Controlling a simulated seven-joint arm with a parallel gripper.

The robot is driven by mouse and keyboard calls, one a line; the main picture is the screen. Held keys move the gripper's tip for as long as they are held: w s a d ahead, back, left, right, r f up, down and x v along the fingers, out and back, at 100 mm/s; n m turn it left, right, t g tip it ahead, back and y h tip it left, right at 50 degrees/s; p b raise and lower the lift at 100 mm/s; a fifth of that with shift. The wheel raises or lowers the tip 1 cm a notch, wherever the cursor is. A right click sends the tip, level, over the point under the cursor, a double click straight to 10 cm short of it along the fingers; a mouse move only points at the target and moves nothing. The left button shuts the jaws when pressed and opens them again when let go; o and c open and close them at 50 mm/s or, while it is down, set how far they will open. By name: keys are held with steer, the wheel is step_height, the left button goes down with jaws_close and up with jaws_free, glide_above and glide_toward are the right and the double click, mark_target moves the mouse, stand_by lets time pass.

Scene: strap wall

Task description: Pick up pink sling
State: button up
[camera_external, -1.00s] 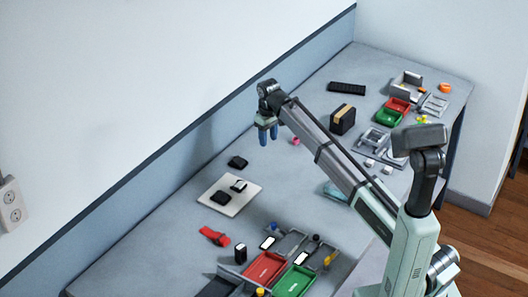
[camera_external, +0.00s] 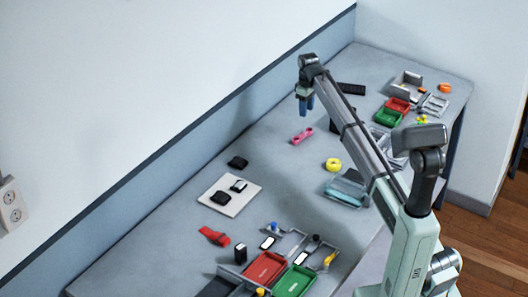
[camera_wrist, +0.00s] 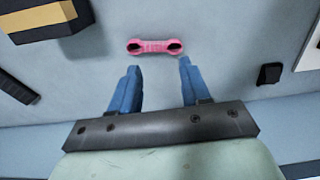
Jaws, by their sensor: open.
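The pink sling (camera_external: 302,136) lies flat on the grey table, a short strap with a dark-centred loop at each end. It also shows in the wrist view (camera_wrist: 155,46), lying crosswise just beyond my fingertips. My gripper (camera_external: 305,112) has blue fingers pointing down above the table, close to the sling in the outside view. In the wrist view my gripper (camera_wrist: 156,66) has its two fingers apart with nothing between them. The sling is clear of the fingers and fully visible.
A black box with a tan band (camera_wrist: 50,18) is at the wrist view's upper left. A yellow ring (camera_external: 333,164) and a grey tray with a teal item (camera_external: 345,190) lie nearer. A white board with black items (camera_external: 238,206) is at left. Table around the sling is clear.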

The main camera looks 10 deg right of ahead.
steer(key=w+n, duration=0.1)
steer(key=n, duration=1.5)
glide_above(302, 134)
step_height(302, 134, down, 8)
steer(key=shift+s+d+r, duration=0.1)
steer(key=shift+r, duration=0.1)
steer(key=shift+w+f, duration=0.2)
steer(key=shift+f, duration=2.7)
steer(key=shift+c, duration=0.5)
jaws_close()
